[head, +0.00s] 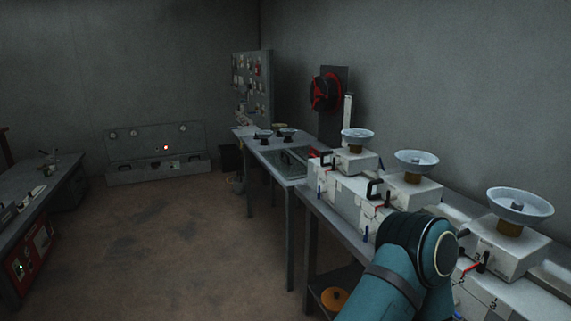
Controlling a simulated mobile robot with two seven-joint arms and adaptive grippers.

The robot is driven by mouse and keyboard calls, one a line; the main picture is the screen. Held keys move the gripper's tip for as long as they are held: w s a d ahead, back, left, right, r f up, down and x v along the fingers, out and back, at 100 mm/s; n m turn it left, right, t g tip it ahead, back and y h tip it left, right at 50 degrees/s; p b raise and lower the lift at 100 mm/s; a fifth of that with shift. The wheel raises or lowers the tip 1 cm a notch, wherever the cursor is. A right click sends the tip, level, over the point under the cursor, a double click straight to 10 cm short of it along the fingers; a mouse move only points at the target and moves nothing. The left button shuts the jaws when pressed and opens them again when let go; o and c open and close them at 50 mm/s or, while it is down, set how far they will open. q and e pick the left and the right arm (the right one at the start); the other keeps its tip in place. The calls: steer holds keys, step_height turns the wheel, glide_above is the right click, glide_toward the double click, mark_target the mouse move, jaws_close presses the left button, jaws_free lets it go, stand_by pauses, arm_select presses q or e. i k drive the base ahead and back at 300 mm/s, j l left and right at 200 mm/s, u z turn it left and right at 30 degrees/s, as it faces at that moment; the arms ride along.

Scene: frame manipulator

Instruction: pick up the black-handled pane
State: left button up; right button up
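A flat, glassy pane (281,165) lies on the far grey table, near the white machines. Something dark on its right side may be a black handle, but it is too small to be sure. My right arm comes in at the lower right as a teal link with a dark, rounded joint, in front of the white machines. Its gripper does not show. My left arm and gripper are not in view.
White machines with shallow bowls (417,159) and black handles line the right bench. Small dark-based dishes (287,132) stand on the far table (256,145). A tool board (252,84) stands behind it. Another bench (40,195) is at left. The floor between is clear.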

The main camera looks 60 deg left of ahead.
mark_target(289, 165)
steer(key=j+u, duration=0.15)
steer(key=u, duration=2.65)
steer(key=i, duration=4.35)
steer(key=i+z, duration=0.15)
steer(key=i, duration=0.25)
steer(key=i+j+z, duration=0.15)
steer(key=i, duration=0.25)
steer(key=i+j+z, duration=0.15)
steer(key=i, duration=0.25)
